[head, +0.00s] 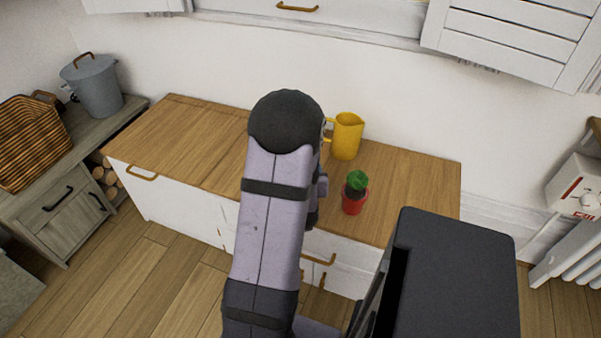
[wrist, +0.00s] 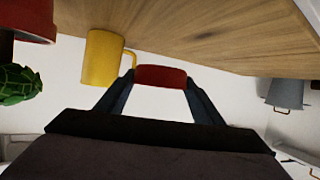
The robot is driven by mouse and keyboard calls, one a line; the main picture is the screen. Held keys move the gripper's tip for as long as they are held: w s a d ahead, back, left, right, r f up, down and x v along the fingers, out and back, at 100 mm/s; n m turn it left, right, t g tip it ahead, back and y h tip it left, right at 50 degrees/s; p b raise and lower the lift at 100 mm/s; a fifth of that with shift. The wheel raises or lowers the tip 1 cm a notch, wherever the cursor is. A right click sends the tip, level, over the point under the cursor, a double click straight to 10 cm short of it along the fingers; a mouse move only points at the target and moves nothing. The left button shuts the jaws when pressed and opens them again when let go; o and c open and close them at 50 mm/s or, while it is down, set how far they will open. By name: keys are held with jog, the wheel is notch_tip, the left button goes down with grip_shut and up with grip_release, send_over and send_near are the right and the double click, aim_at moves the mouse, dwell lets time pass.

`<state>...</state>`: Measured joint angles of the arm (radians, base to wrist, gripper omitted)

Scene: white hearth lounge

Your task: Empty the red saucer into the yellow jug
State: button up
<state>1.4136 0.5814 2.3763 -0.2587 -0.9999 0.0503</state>
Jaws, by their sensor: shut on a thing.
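The yellow jug (head: 347,136) stands upright on the wooden cabinet top, just right of my arm in the head view. In the wrist view the jug (wrist: 103,58) appears upside down, left of my gripper (wrist: 160,84), with its handle towards the gripper. My gripper is shut on the red saucer (wrist: 160,76), which shows as a red band between the fingertips. The saucer looks clear of the jug; its contents and exact tilt cannot be seen. In the head view my arm hides the gripper and the saucer.
A red pot with a green plant (head: 354,194) stands near the cabinet's front edge, in front of the jug. The wooden top (head: 420,180) is bare to the right and at the left. A grey lidded bin (head: 93,88) and a wicker basket (head: 28,143) stand at far left.

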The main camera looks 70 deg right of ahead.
jog(key=shift+r, duration=0.8)
jog(key=shift+s+d+r+p, duration=0.1)
jog(key=shift+d+r+p, duration=0.1)
jog(key=shift+d+p, duration=0.2)
jog(key=s+d+r+m+g+p, duration=0.1)
jog(key=d+r+m+g+p, duration=0.1)
jog(key=d, duration=0.5)
jog(key=s+d+r+m+g+p, duration=0.1)
jog(key=d+r+m+g+p, duration=0.1)
jog(key=d+p, duration=0.4)
jog(key=s+d+r+m+g+p, duration=0.1)
jog(key=d+m+g+p, duration=0.3)
jog(key=d, duration=0.4)
jog(key=shift+s+d+r+g, duration=0.1)
jog(key=shift+d+r+g, duration=0.3)
jog(key=shift+g, duration=0.3)
jog(key=shift+w+d+f+m+g+p, duration=0.15)
jog(key=shift+w+f+m+g+p, duration=0.1)
jog(key=shift+w+p, duration=0.3)
jog(key=shift+w+d+f+m+g+p, duration=0.1)
jog(key=shift+w+f+m+g+p, duration=0.15)
jog(key=shift+w+p, duration=0.2)
jog(key=shift+s+r+m+t+p, duration=0.1)
jog(key=shift+r+m+t+p, duration=0.25)
jog(key=shift+p, duration=0.35)
